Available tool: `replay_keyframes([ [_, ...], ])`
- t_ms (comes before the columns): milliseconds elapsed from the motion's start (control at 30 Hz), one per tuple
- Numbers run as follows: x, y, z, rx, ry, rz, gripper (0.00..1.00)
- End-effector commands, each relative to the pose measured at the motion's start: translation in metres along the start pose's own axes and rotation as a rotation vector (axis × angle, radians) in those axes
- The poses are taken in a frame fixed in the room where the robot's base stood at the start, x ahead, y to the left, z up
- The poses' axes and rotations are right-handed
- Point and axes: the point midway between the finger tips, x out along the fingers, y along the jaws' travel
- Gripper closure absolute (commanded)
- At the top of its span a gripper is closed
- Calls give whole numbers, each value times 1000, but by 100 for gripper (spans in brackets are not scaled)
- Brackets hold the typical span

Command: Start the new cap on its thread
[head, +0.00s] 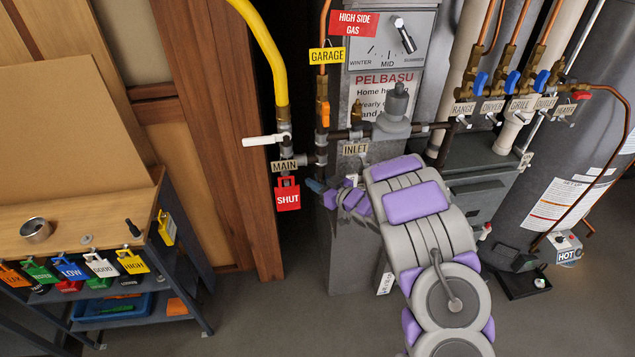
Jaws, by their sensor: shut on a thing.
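My gripper (331,196), with purple and grey fingers, is at the middle of the view, at the end of my grey and purple arm. It is shut on a small dark blue-grey piece (315,186), which looks like the new cap; the fingers partly hide it. The piece is below the dark pipe fitting (320,156), just right of the red SHUT tag (287,195). The thread is too small and dark to make out, and I cannot tell whether the cap touches it.
The yellow gas pipe (266,55) runs down to the white-handled MAIN valve (268,140), left of my gripper. The grey furnace cabinet (350,250) stands behind my arm. A workbench (100,225) is at the left. Tagged valves and a dark tank (590,160) are at the right.

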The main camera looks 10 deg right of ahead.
Motion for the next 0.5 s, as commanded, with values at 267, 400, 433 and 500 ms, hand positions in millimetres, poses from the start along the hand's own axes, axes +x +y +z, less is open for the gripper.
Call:
replay_keyframes([
  [267, -1, 0, -8, -1, 1, 0, 100],
  [400, -1, 0, -11, -1, 1, 0, 100],
  [433, -2, 0, -11, -1, 1, -1, 100],
  [500, -2, 0, -12, -1, 1, -1, 100],
])
